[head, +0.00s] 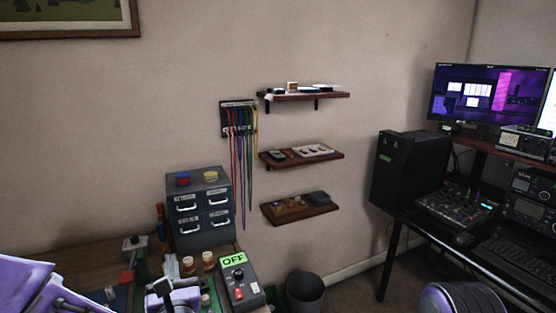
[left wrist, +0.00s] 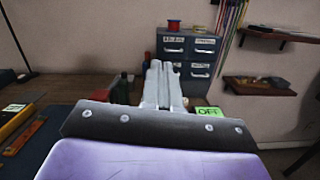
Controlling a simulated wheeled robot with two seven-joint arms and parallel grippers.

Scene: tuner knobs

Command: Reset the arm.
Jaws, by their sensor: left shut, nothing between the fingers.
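My left gripper (head: 170,290) shows at the lower left of the head view, its purple arm coming in from the left corner. In the left wrist view the gripper (left wrist: 162,85) points away over the desk with its fingers together and nothing between them. A grey box with a green OFF label (head: 235,259) and a red switch stands just right of the gripper in the head view. Its OFF label also shows in the left wrist view (left wrist: 208,111), partly hidden behind the gripper. My right gripper is in neither view.
A grey drawer cabinet (head: 200,212) stands behind the gripper on the wooden desk (head: 80,258). Small jars (head: 189,265) stand near the gripper. Three wall shelves (head: 302,156) and hanging cables (head: 241,160) are behind. A bin (head: 305,291) stands right of the desk.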

